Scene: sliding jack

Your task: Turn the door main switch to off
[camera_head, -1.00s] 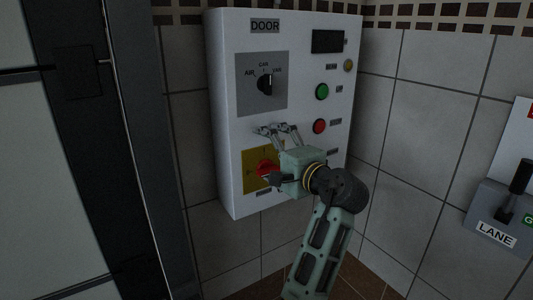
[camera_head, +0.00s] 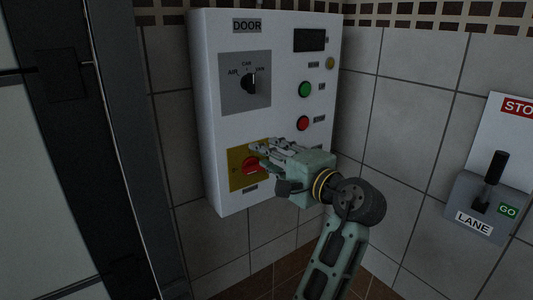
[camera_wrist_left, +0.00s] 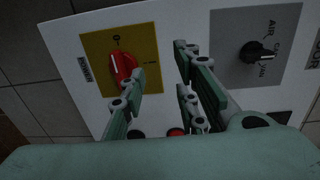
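The door main switch is a red rotary knob (camera_head: 250,165) on a yellow plate (camera_head: 236,180), low on the white DOOR panel (camera_head: 228,130). In the left wrist view the red knob (camera_wrist_left: 122,66) sits beside an "O" mark and an "I" mark; which one it points to is hard to tell. My left gripper (camera_head: 257,152) is at the knob's upper right, fingers toward the panel. In the left wrist view its fingers (camera_wrist_left: 157,62) are spread with nothing between them. One finger is close beside the knob; contact cannot be told. My right gripper is not in view.
Above are a black selector knob (camera_head: 249,83), a green button (camera_head: 305,89), a red button (camera_head: 303,123) and a dark display (camera_head: 310,40). A LANE lever box (camera_head: 478,211) is on the right wall. A dark door frame (camera_head: 120,130) stands left.

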